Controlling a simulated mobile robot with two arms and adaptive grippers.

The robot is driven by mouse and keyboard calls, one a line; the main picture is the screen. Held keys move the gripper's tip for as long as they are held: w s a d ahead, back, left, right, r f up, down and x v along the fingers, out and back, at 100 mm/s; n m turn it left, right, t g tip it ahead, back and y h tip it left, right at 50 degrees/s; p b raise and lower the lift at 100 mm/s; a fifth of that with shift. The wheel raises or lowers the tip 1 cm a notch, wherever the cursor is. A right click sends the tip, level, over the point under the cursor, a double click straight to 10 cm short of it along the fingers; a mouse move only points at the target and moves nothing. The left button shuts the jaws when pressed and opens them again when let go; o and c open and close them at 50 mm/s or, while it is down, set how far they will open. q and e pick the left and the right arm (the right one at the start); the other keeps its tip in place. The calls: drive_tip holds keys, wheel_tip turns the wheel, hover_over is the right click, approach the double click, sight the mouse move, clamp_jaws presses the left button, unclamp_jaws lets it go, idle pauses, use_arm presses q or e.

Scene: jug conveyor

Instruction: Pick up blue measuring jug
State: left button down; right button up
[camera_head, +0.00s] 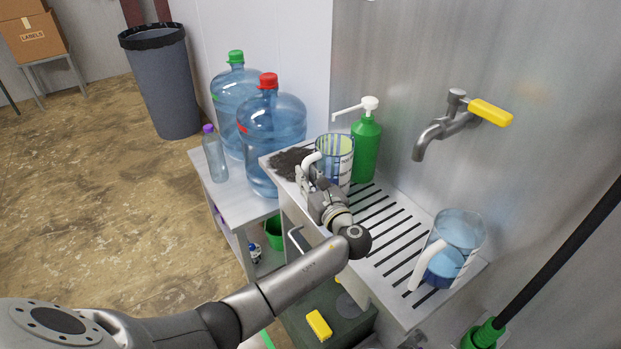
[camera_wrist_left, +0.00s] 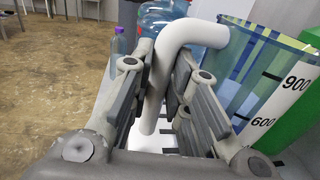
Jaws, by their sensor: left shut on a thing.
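A clear measuring jug (camera_head: 338,158) with a white handle and blue and green-yellow stripes stands at the far end of the slotted metal drainer. In the left wrist view the jug (camera_wrist_left: 262,75) shows its 900 and 600 marks. My left gripper (camera_head: 308,182) is shut on its white handle (camera_wrist_left: 158,85), with one finger on each side. A second jug (camera_head: 460,232), bluish and clear with a white handle and something blue inside, stands at the near right end of the drainer. My right gripper is not in view.
A green pump bottle (camera_head: 365,148) stands close behind the held jug. Dark grounds (camera_head: 288,162) lie to its left. Large water bottles (camera_head: 270,130) stand on a low white table (camera_head: 238,203). A tap (camera_head: 440,128) juts from the wall. The drainer's middle (camera_head: 385,230) is clear.

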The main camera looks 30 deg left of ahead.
sight(307, 167)
use_arm(q)
drive_tip(key=shift+r, duration=0.5)
wheel_tip(307, 167, up, 2)
drive_tip(key=shift+r+b, duration=0.1)
drive_tip(key=shift+b, duration=0.3)
drive_tip(key=b+v, duration=0.3)
drive_tip(key=v, duration=1.5)
drive_tip(key=shift+b, duration=0.4)
